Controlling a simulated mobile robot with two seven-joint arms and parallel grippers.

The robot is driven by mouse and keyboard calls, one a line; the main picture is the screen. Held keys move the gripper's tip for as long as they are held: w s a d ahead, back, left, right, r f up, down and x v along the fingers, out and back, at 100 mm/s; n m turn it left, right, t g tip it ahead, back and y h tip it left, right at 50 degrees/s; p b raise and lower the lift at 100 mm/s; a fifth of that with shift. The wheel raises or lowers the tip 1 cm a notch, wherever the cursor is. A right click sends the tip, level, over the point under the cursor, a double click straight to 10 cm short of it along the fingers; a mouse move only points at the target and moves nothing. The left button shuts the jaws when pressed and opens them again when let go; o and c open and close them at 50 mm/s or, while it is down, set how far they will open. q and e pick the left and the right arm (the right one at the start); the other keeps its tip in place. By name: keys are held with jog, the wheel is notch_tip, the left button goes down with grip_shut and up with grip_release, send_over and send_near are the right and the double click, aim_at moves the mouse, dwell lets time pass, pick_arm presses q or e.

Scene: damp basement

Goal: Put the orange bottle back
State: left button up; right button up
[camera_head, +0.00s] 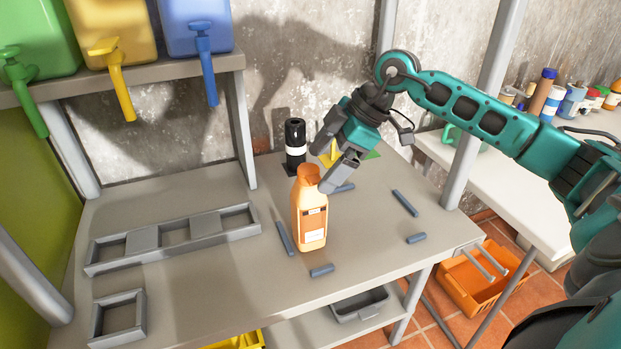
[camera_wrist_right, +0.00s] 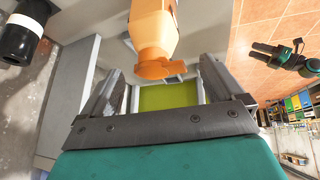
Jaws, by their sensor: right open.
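The orange bottle (camera_head: 312,220) stands upright on the grey workbench (camera_head: 215,285), with a pale label on its front. My right gripper (camera_head: 325,160) is open beside the bottle's cap, up and to the right of it. In the right wrist view the bottle (camera_wrist_right: 158,20) hangs in from the top, its orange cap close to the opening between the fingertips (camera_wrist_right: 160,80). The fingers do not appear closed on it. A small dark and teal arm end at the right of that view looks like my left gripper (camera_wrist_right: 265,50); its fingers are too small to read.
A three-part grey frame (camera_head: 137,243) and a square one (camera_head: 97,320) lie at left. Several blue-grey bars (camera_head: 405,203) lie around the bottle. A black bottle (camera_head: 295,132) stands behind. Coloured containers with taps (camera_head: 198,30) sit on the shelf. An orange crate (camera_head: 465,292) is below right.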

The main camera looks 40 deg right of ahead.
jog(key=shift+v, duration=2.4)
